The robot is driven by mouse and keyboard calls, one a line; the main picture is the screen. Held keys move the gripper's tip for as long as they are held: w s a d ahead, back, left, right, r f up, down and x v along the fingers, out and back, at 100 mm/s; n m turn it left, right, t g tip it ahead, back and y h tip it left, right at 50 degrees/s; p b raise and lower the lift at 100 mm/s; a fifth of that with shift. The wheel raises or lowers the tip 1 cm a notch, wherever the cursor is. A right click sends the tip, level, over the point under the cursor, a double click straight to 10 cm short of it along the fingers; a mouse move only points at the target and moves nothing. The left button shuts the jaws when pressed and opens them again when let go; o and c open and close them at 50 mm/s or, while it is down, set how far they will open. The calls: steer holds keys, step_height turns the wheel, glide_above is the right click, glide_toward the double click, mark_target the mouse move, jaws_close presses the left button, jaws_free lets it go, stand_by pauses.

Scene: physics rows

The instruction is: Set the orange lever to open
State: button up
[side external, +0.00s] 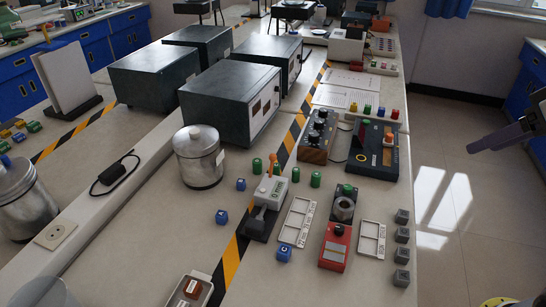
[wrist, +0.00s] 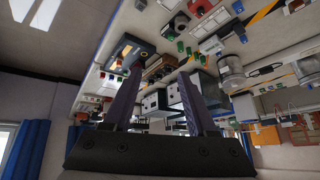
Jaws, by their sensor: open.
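The box's dark base lies beside the yellow-black stripe. I cannot read the label or tell which position the lever is in. My gripper's fingers (side external: 500,137) reach in from the right edge of the side view, over the floor and well away from the lever. In the wrist view my gripper (wrist: 159,70) is open and empty, with its two fingers apart. I cannot pick out the lever there.
A metal canister (side external: 199,158) stands left of the lever box. Green cylinders and blue cubes lie around it. A white tray (side external: 298,221), a red device (side external: 335,247) and a dark box with an orange knob (side external: 373,153) stand to its right. Grey cubes line the table's right side.

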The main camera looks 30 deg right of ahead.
steer(key=w+r, duration=0.4)
steer(key=w, duration=0.2)
steer(key=g, duration=0.2)
glide_above(273, 156)
steer(key=s, duration=0.5)
step_height(273, 156, down, 18)
steer(key=shift+n, duration=0.3)
steer(key=x, duration=1.3)
steer(key=shift+a+f, duration=0.1)
steer(key=shift+f, duration=0.1)
jaws_close()
